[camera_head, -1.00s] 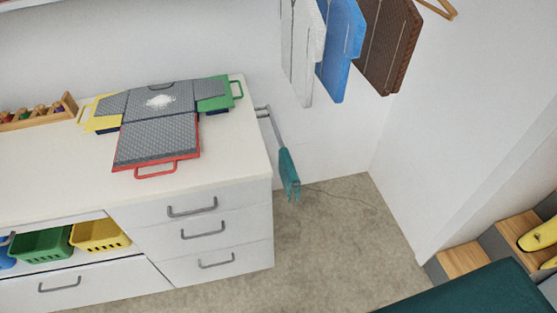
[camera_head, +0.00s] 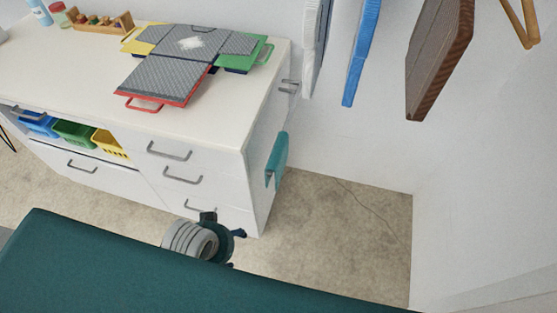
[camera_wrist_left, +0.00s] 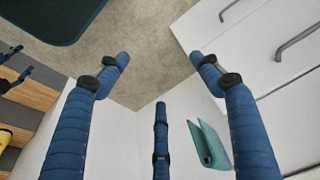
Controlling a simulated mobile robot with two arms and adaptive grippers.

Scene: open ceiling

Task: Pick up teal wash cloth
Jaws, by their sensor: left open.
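The teal wash cloth (camera_head: 277,160) hangs from a rail (camera_head: 289,87) on the right side of the white drawer cabinet (camera_head: 200,150). My left gripper (camera_head: 238,234) is low in front of the cabinet's lower drawers, below and to the left of the cloth, partly hidden behind my wrist. In the left wrist view its blue fingers (camera_wrist_left: 160,72) are spread open with nothing between them. The cloth (camera_wrist_left: 210,145) shows there between the middle and right fingers, apart from them. My right gripper is in neither view.
A folded grey board with coloured handles (camera_head: 175,65) lies on the cabinet top. White, blue and brown hanging items (camera_head: 440,55) are above right of the cloth. A dark teal surface (camera_head: 120,270) spans the foreground. Floor (camera_head: 340,230) right of the cabinet is clear.

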